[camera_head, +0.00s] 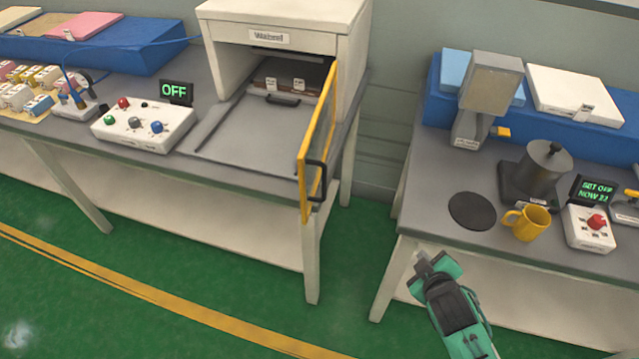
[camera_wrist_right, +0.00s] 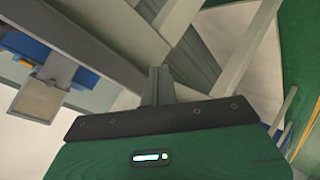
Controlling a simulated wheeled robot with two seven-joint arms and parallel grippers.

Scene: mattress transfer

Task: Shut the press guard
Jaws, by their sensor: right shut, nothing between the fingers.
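The press (camera_head: 285,40) is a cream cabinet on the left bench. Inside the press a grey tray bed (camera_head: 250,135) and a dark block with labels show. My right gripper (camera_head: 424,262) is shut and empty, in front of the right bench's left corner, below and to the right of the guard, apart from it. In the right wrist view my gripper's fingers (camera_wrist_right: 160,85) are together. My left gripper is not in view.
A control box (camera_head: 145,125) with buttons and an "OFF" display (camera_head: 176,92) stand left of the press. The right bench (camera_head: 425,190) holds a yellow mug (camera_head: 528,224), a black disc (camera_head: 472,210) and a dark pot (camera_head: 540,172). Between the benches is a gap of green floor (camera_head: 365,240).

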